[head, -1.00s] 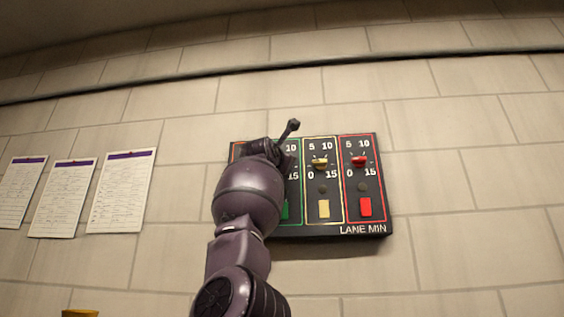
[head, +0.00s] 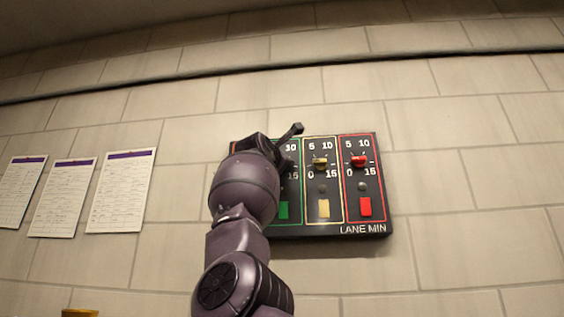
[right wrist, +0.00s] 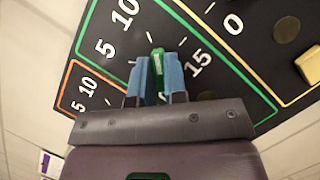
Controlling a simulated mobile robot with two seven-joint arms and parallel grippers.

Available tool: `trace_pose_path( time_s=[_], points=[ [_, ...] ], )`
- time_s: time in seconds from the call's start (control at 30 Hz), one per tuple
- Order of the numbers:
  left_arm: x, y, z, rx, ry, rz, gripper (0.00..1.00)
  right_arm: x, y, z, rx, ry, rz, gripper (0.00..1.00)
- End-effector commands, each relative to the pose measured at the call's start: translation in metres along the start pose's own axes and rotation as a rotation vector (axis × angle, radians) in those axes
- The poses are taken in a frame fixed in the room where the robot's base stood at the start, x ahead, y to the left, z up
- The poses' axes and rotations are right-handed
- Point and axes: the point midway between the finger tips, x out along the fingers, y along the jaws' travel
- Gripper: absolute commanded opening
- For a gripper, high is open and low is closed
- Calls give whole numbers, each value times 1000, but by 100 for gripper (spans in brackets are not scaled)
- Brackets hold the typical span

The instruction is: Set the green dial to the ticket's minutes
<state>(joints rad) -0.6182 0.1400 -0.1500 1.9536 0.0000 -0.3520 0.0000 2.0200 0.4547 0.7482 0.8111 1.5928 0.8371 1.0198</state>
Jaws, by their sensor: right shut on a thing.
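The green dial (right wrist: 157,62) sits between the two blue fingertips of my right gripper (right wrist: 157,82) in the right wrist view. The gripper is shut on it. My left gripper is out of view.
The black panel (head: 300,232) reads LANE MIN. It carries a yellow dial (head: 320,163) and a red dial (head: 359,161) right of the green column. An orange-bordered column (right wrist: 88,90) lies on the other side. The wall right of the panel is bare.

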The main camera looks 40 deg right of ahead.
Motion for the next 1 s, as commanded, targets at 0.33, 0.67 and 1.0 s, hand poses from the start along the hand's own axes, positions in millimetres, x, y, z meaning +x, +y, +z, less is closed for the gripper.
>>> trace_pose_path(
  time_s=[0.33, 0.67, 1.0],
  points=[
    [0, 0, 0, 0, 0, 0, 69, 0, 1, 2, 89, -3, -33, 0],
    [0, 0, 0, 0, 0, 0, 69, 0, 1, 2, 174, -3, -68, 0],
    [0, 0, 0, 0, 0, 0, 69, 0, 1, 3, 263, -3, -104, 0]
  ],
)
